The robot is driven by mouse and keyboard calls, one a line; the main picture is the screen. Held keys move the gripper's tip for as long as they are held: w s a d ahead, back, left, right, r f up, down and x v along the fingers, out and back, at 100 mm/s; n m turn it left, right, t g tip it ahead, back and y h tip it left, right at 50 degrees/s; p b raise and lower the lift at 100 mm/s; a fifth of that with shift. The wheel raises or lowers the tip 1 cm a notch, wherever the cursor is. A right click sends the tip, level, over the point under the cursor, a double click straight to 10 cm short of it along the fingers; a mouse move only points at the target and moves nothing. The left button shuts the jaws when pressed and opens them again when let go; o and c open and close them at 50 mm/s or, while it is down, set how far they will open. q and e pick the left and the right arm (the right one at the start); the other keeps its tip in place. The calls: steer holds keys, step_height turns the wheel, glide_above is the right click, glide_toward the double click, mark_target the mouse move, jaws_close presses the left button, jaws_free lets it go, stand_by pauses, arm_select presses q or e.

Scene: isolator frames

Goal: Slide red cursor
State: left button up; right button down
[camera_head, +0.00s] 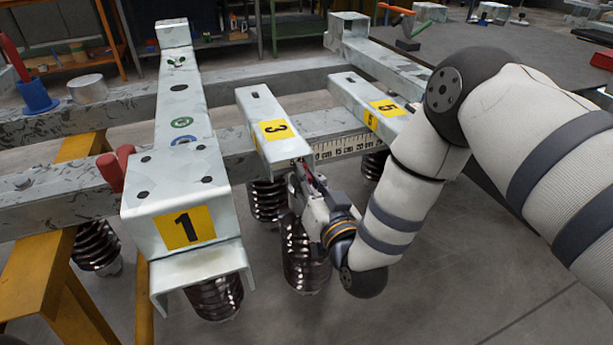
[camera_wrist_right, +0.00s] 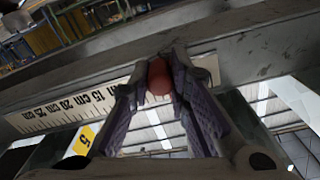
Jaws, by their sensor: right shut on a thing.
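The red cursor (camera_wrist_right: 159,78) shows in the right wrist view as a rounded red piece at the beam's edge, between the fingertips of my right gripper (camera_wrist_right: 160,66). The gripper is shut on it. In the head view my right gripper (camera_head: 299,172) reaches in below the front of the beam marked 3, and the cursor is mostly hidden there. A white centimetre scale (camera_head: 343,147) runs along the cross rail to the right of the gripper. My left gripper is not in view.
Beam 1 (camera_head: 146,208), beam 3 (camera_head: 252,106) and another yellow-labelled beam (camera_head: 345,88) lie across the rails. Dark insulators hang below, one (camera_head: 305,265) close to my right wrist. Red handles (camera_head: 113,168) stand at the left. A grey table is at the back right.

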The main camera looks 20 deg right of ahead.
steer(key=c, duration=1.5)
jaws_free()
steer(key=s, duration=0.7)
steer(key=shift+s+d, duration=0.15)
steer(key=shift+s, duration=0.1)
